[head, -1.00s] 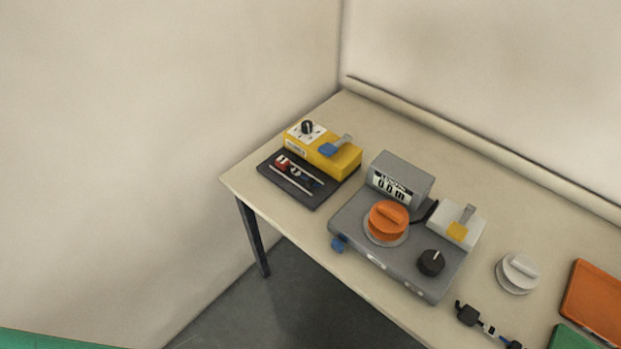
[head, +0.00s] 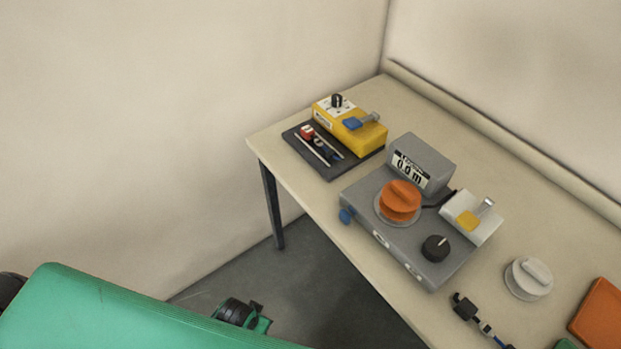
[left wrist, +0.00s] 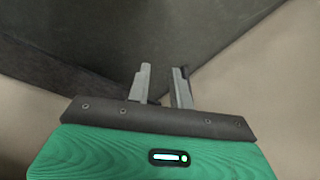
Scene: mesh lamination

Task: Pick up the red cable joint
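A small red piece (head: 306,131), which looks like the red cable joint, lies on a dark tray (head: 333,174) at the far left corner of the table. Dark and blue parts lie beside it, too small to tell apart. My left gripper (left wrist: 164,84) shows in the left wrist view with its two fingers apart and nothing between them. In the head view my green left arm enters at the lower left, away from the table, and I cannot make out its fingers. My right gripper is in neither view.
A yellow box (head: 350,131) with a blue lever adjoins the tray. A grey machine (head: 413,229) with an orange knob stands to its right. A grey-white knob (head: 528,278), black connectors (head: 466,308) and an orange tray (head: 600,318) lie farther right. Walls (head: 150,120) stand behind and left.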

